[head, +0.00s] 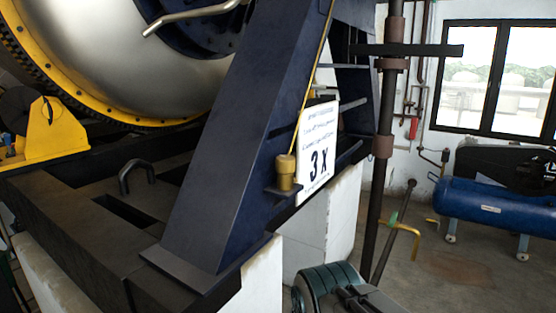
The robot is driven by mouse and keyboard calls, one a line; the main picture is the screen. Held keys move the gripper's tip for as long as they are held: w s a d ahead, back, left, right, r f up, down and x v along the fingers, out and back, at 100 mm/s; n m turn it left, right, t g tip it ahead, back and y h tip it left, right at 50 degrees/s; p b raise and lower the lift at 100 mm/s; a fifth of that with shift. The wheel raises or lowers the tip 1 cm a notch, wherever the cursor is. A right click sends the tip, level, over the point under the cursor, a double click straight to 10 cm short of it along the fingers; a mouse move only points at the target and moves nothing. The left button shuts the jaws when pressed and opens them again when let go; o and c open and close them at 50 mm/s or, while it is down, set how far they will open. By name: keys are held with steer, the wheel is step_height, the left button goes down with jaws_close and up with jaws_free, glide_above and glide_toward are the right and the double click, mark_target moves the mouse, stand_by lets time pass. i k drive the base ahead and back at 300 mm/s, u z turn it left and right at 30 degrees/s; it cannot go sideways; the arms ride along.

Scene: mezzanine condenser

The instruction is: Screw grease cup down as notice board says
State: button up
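The grease cup (285,173) is a small brass-coloured cylinder with a narrower top. It stands upright on a small dark bracket on the side of the slanted navy beam (225,150). A thin yellow line runs upward from near its top. The white notice board (319,152) is just right of the cup, slightly tilted. It reads "3 X" in large dark print, with smaller lines above and below too small to read. Nothing is seen touching the cup.
A dark vertical pipe (382,140) with a crossbar stands right of the board. A blue tank (495,205) is at the right. Bare floor (450,270) lies at lower right.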

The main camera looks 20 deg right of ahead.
mark_target(284, 163)
steer(key=z, duration=0.45)
steer(key=k, duration=0.55)
steer(key=z, duration=0.7)
steer(key=i, duration=0.65)
steer(key=u, duration=0.65)
steer(key=i, duration=0.6)
steer(key=u, duration=0.65)
